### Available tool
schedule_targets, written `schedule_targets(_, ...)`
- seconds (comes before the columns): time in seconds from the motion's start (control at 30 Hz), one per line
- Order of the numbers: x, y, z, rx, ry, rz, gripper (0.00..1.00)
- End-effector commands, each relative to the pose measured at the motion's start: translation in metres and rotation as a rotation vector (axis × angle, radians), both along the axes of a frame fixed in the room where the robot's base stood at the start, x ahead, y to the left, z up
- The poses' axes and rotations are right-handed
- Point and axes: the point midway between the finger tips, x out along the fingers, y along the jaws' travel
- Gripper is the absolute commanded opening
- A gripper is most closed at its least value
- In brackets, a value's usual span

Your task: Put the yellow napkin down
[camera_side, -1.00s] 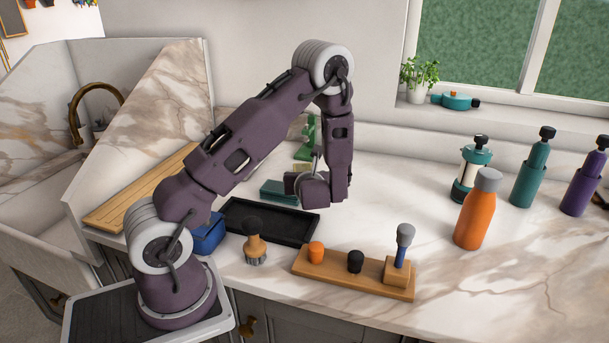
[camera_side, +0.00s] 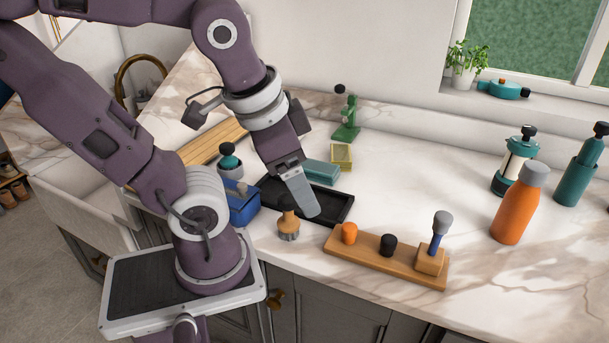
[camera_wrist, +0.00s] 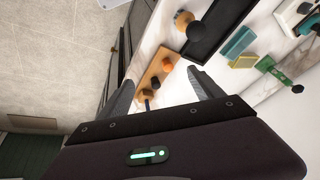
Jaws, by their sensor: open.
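My gripper (camera_side: 305,207) points down over the black tray (camera_side: 338,207) in the side view; only one grey finger shows clearly. In the wrist view the fingers of my gripper (camera_wrist: 158,77) are spread apart with nothing held between them. I see no clear loose napkin. A small flat yellow piece (camera_side: 341,153) lies on the counter behind the tray, beside a teal block (camera_side: 323,171); I cannot tell whether it is the napkin. The yellow piece also shows in the wrist view (camera_wrist: 243,62), to the right of my fingers and apart from them.
A wooden-handled brush (camera_side: 288,222) stands close in front of the tray. A wooden rack (camera_side: 370,258) with knobbed tools lies at the front edge. A blue box (camera_side: 243,205) is left of the tray, a green stand (camera_side: 347,125) behind. An orange bottle (camera_side: 519,210) stands right; the middle counter is clear.

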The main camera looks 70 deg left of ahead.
Motion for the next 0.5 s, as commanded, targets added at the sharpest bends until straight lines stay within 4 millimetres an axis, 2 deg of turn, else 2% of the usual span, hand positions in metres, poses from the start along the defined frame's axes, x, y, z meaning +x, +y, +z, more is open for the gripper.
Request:
schedule_targets(0.03,-0.001,-0.012,0.009,-0.064,-0.063,0.02,0.76)
schedule_targets(0.07,-0.001,-0.018,0.013,-0.096,-0.087,0.029,0.8)
schedule_targets(0.13,-0.001,-0.025,0.018,-0.136,-0.118,0.04,0.8)
schedule_targets(0.5,-0.001,-0.026,0.019,-0.144,-0.12,0.042,0.8)
